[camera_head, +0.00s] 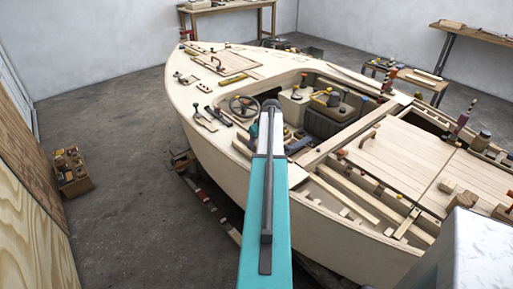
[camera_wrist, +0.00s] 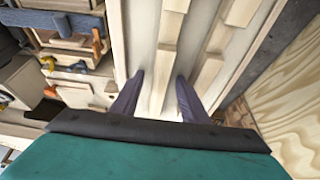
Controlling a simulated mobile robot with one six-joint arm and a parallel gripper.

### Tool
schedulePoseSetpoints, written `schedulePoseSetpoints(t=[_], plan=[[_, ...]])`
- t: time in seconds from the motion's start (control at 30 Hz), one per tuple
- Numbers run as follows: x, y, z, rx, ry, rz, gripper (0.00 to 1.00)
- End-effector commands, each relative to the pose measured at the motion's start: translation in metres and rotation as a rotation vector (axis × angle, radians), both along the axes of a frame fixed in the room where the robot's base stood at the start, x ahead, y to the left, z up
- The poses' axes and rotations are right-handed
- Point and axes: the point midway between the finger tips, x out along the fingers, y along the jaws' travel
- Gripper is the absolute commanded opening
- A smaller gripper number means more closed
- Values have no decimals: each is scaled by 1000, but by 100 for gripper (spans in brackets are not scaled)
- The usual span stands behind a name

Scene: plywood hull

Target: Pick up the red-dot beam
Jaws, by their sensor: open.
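In the head view, several similar pale beams, such as this long beam (camera_head: 345,200), lie in the open part of the boat hull. I cannot make out a red dot on any beam, so I cannot tell which is the red-dot beam. My gripper's fingers are not distinguishable in the head view.
The plywood boat (camera_head: 225,150) fills the middle, with a steering wheel (camera_head: 243,106) and many loose tools on its deck. A tool box (camera_head: 71,170) stands on the floor at left. Workbenches stand behind. The grey floor (camera_head: 120,120) left of the boat is largely clear.

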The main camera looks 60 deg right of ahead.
Motion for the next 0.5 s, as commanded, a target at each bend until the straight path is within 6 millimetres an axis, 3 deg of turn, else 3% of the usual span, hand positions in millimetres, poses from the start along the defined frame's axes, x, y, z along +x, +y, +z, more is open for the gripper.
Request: schedulePoseSetpoints(t=[0.07, 0.3, 0.5], plan=[[0, 0, 0, 0, 0, 0, 41], [0, 0, 0, 0, 0, 0, 2], [0, 0, 0, 0, 0, 0, 0]])
